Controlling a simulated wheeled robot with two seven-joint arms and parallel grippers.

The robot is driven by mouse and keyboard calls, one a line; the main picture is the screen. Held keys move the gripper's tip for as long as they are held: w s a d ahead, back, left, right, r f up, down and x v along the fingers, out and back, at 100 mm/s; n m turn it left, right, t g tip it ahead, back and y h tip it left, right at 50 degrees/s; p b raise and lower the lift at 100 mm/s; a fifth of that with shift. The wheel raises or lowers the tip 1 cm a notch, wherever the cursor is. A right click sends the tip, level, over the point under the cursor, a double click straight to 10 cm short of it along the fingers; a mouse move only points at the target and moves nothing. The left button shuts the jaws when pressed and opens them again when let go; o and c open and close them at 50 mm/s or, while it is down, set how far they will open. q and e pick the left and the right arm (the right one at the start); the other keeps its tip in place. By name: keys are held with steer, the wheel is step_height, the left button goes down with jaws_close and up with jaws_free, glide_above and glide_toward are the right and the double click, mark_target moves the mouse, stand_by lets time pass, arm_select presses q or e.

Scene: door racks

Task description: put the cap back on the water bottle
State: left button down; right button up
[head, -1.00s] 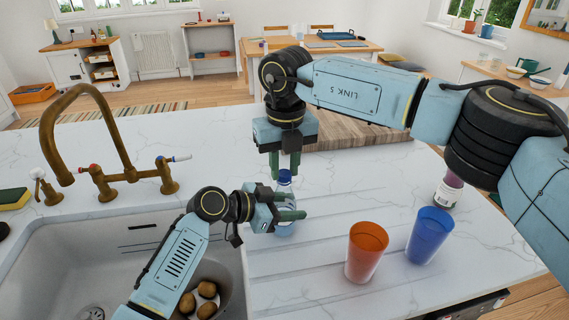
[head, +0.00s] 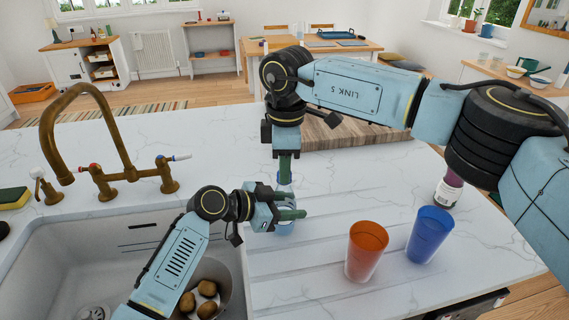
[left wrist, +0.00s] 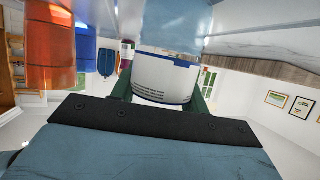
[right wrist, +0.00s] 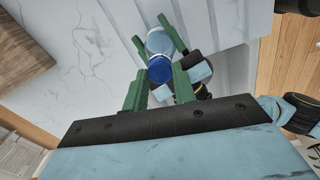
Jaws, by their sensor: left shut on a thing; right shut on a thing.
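The clear water bottle (head: 284,229) stands upright on the white counter near the sink. My left gripper (head: 292,205) is shut around its body from the side; the white label (left wrist: 163,78) shows between its fingers in the left wrist view. My right gripper (head: 285,178) points straight down over the bottle's top. In the right wrist view its fingers (right wrist: 160,76) are shut on the blue cap (right wrist: 159,69), which is lined up with the bottle (right wrist: 159,42) at its mouth. The fingers hide the cap in the head view. I cannot tell how firmly the cap sits.
An orange cup (head: 366,252) and a blue cup (head: 429,235) stand right of the bottle. A jar with purple contents (head: 447,190) stands behind them. A wooden board (head: 365,132) lies behind. The sink (head: 130,262) with a brass tap (head: 105,180) is at left.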

steer(key=m, duration=0.5)
steer(key=o, duration=0.9)
steer(key=shift+o, duration=0.2)
steer(key=shift+r, duration=0.1)
steer(key=shift+r, duration=2.2)
steer(key=shift+c, duration=0.3)
